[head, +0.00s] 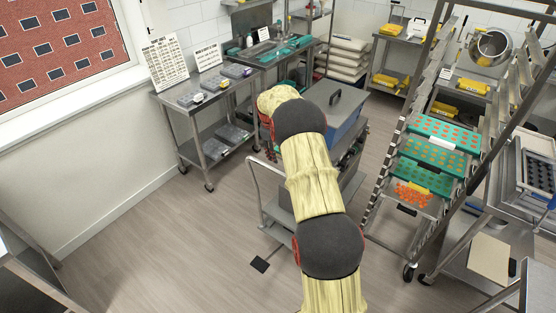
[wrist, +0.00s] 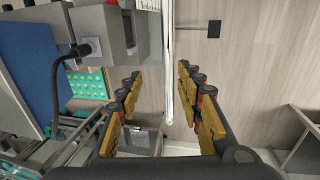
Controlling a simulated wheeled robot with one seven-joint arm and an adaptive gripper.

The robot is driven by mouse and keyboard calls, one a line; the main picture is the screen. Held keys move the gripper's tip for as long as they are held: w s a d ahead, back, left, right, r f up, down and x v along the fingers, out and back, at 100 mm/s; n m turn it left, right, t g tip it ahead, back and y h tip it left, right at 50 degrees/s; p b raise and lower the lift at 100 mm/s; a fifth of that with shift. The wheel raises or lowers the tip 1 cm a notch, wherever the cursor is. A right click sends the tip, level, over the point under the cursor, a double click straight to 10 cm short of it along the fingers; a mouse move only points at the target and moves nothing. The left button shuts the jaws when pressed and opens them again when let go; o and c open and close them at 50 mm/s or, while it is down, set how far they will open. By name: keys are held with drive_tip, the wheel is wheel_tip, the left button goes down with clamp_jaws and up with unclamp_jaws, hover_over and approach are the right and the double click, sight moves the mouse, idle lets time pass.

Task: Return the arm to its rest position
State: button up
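In the wrist view my gripper (wrist: 157,82) shows two yellow-padded fingers standing wide apart. Nothing is held between them.
A rack (head: 433,205) with green trays of orange gummies stands right of the arm. A steel table (head: 200,95) with signs and grey boxes stands back left. A cart handle (head: 262,185) rises close left of my arm. The floor at front left is clear.

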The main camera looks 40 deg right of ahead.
drive_tip(key=shift+a+r, duration=0.2)
drive_tip(key=shift+r, duration=0.45)
drive_tip(key=s+a+f+m+g+y, duration=0.1)
drive_tip(key=s+a+f+m, duration=0.2)
drive_tip(key=s+a, duration=0.3)
drive_tip(key=s+a+r+t+b, duration=0.2)
drive_tip(key=s+a+r, duration=0.5)
drive_tip(key=s+a, duration=0.4)
drive_tip(key=s+a+r+t+b, duration=0.2)
drive_tip(key=s+a+r, duration=0.4)
drive_tip(key=s+a, duration=0.4)
drive_tip(key=s+a+r+t+y+b, duration=0.1)
drive_tip(key=s+a+r+t+b, duration=0.1)
drive_tip(key=s+a+r, duration=0.5)
drive_tip(key=s+a, duration=0.4)
drive_tip(key=s, duration=0.1)
drive_tip(key=shift+a+r, duration=0.3)
drive_tip(key=shift+a, duration=0.05)
